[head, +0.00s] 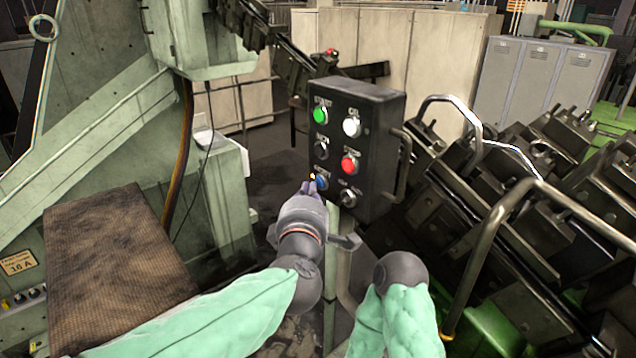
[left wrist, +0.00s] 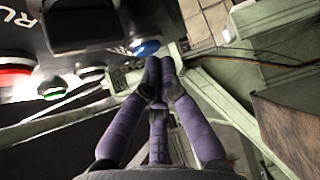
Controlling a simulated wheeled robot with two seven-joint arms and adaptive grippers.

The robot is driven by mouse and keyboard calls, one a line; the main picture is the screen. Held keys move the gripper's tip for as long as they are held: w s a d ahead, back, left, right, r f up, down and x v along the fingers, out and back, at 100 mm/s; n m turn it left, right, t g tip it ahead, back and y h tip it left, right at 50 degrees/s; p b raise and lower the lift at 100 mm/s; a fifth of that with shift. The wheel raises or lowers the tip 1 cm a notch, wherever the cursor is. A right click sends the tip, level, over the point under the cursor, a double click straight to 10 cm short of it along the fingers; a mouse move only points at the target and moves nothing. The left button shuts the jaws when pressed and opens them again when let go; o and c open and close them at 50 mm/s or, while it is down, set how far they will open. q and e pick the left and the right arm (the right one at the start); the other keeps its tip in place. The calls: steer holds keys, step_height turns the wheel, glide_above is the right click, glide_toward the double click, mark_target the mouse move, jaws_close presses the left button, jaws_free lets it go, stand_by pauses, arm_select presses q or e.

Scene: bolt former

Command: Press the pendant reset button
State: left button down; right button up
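The pendant (head: 372,128) is a black box on a pole, with green, white, black, red and blue buttons and a knob. The blue button (head: 321,179), at the lower left of its face, is partly hidden behind my fingertips; its label is too small to read. My left gripper (head: 312,184) is at this button, its purple fingers together and empty. In the left wrist view the blue button (left wrist: 146,48) shows just beyond and slightly left of the fingertips (left wrist: 160,76). I cannot tell whether they touch. My right forearm shows low in the head view, its gripper out of sight.
The red button (head: 349,163) is close to the right of the blue one. A metal handle (head: 403,165) is on the pendant's right side. Machinery with bent rails (head: 520,210) fills the right. A brown mesh panel (head: 115,258) and green machine frame stand left.

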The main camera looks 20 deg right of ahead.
arm_select(q)
steer(key=shift+w+d, duration=0.1)
steer(key=shift+d, duration=0.3)
stand_by(0.8)
steer(key=shift+a, duration=0.15)
stand_by(0.3)
steer(key=shift+s+a, duration=0.3)
steer(key=shift+a, duration=0.35)
steer(key=a, duration=0.1)
steer(key=s+a+b, duration=0.1)
steer(key=a, duration=0.2)
steer(key=shift+s+a+b, duration=0.35)
stand_by(0.8)
